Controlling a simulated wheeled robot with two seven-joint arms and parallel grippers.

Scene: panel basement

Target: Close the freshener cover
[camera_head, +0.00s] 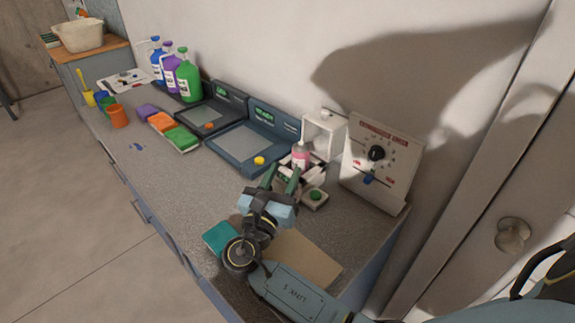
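The freshener (318,167) is near the right end of the counter. Its white box-like cover (325,133) stands upright at the back, swung open against the wall side. A pink bottle (300,156) with a white label sits in front of the cover, exposed. My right gripper (282,178) is just in front of and to the left of the freshener, pointing toward it. Its two green fingers are apart with nothing visible between them. The fingers hide part of the freshener's base, and I cannot tell whether they touch it. My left gripper is not in view.
A control panel (379,160) with a black knob stands right of the freshener. A small box with a green button (315,197) is in front. Two dark scale-like devices (253,144) are left. A teal block (220,237) and brown board (300,259) lie near my arm.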

